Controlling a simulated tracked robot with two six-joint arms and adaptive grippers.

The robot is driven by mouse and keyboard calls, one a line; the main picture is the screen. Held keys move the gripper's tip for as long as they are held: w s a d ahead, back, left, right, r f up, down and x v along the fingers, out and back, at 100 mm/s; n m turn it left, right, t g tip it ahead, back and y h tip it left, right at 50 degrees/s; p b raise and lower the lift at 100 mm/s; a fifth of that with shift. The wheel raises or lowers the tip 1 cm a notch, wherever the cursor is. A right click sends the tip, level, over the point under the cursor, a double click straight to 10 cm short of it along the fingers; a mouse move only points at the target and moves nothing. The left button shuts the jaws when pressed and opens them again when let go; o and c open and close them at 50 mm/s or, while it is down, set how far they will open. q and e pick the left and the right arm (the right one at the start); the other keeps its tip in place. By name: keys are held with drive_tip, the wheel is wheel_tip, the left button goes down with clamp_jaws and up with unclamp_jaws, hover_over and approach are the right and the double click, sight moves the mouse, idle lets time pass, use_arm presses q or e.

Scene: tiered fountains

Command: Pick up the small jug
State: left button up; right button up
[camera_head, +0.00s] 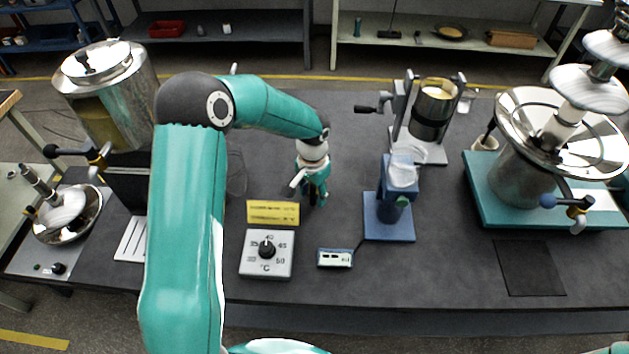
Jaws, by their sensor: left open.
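I cannot tell for sure which vessel is the small jug. A clear vessel (403,168) sits on a blue stand (388,229), right of my left gripper. A faint, clear rounded outline (237,174), perhaps another glass vessel, shows just right of my left arm. My left gripper (316,198) points down over the middle of the dark worktop, between these two. It is open, and I see nothing held in it. Its fingers are small and partly hidden by the wrist. My right gripper is out of view.
A yellow label (273,212), a temperature dial box (266,254) and a small display (335,258) lie in front. A clamp stand with a dark cylinder (432,112) stands behind the blue stand. Tiered fountain (525,170) is right; steel urn (110,95) left.

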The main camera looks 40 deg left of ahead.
sight(313, 200)
use_arm(q)
drive_tip(key=shift+f, duration=1.55)
drive_tip(key=shift+c, duration=0.4)
clamp_jaws()
drive_tip(key=shift+r, duration=0.1)
